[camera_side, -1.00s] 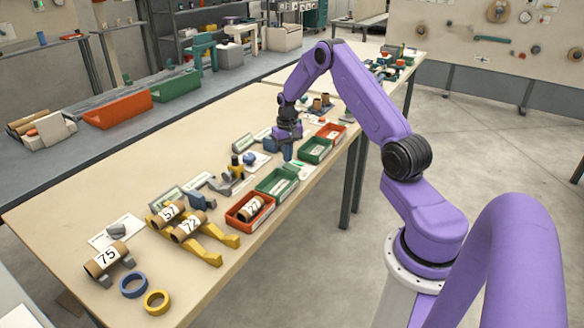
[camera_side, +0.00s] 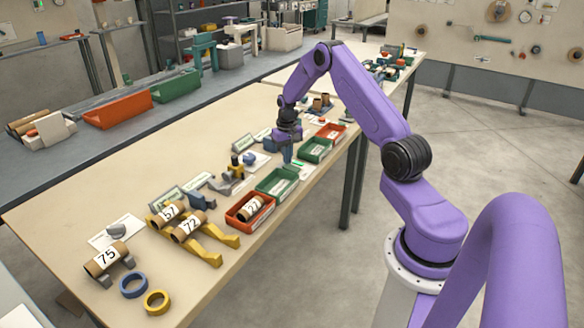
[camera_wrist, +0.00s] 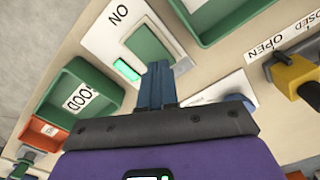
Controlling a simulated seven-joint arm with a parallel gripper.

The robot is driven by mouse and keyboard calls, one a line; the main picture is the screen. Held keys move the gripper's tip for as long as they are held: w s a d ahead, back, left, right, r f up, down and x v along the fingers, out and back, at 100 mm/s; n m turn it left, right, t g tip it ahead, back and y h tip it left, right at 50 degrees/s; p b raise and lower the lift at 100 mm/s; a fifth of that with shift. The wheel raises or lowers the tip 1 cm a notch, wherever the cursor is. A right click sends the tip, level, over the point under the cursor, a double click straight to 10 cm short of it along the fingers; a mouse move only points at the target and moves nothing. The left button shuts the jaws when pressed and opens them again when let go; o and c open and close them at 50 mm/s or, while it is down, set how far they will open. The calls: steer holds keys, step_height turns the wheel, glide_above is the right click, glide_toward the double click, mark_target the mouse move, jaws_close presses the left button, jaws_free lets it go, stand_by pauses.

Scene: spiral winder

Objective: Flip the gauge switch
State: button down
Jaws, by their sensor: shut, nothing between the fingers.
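The gauge switch is a green rocker (camera_wrist: 150,48) on a white plate (camera_wrist: 101,43) marked ON, seen rotated in the wrist view. A small green lamp (camera_wrist: 127,70) beside the rocker is lit. My gripper (camera_wrist: 157,68) is shut and empty. Its blue fingertips sit at the near edge of the rocker in the wrist view; I cannot tell whether they touch it. In the side view my gripper (camera_side: 287,158) points down between two green bins, and the rocker is hard to make out there.
A green bin marked GOOD (camera_wrist: 66,83) and an orange bin (camera_wrist: 33,137) lie left in the wrist view; another green bin (camera_wrist: 205,30) is at the top. A yellow handle (camera_wrist: 297,72) by OPEN and CLOSED labels is at right.

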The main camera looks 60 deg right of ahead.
steer(key=shift+f, duration=0.6)
stand_by(0.3)
steer(key=shift+r, duration=3.5)
steer(key=s+a+r+n, duration=0.3)
steer(key=a+r, duration=0.1)
steer(key=a, duration=0.6)
steer(key=s+a+r+n, duration=0.2)
steer(key=a+r+n, duration=0.1)
steer(key=a, duration=0.6)
steer(key=s+a+r+n, duration=0.3)
steer(key=a+r, duration=0.1)
steer(key=a, duration=0.6)
steer(key=s+a+r+n, duration=0.1)
steer(key=s+a+n, duration=0.15)
steer(key=s, duration=0.35)
steer(key=s+a+r+n, duration=0.1)
steer(key=s+a+n, duration=0.1)
steer(key=s+a, duration=0.3)
steer(key=s+d+n, duration=0.1)
steer(key=s+n, duration=0.4)
steer(key=s, duration=0.9)
steer(key=shift+s+r, duration=0.2)
steer(key=shift+s, duration=0.2)
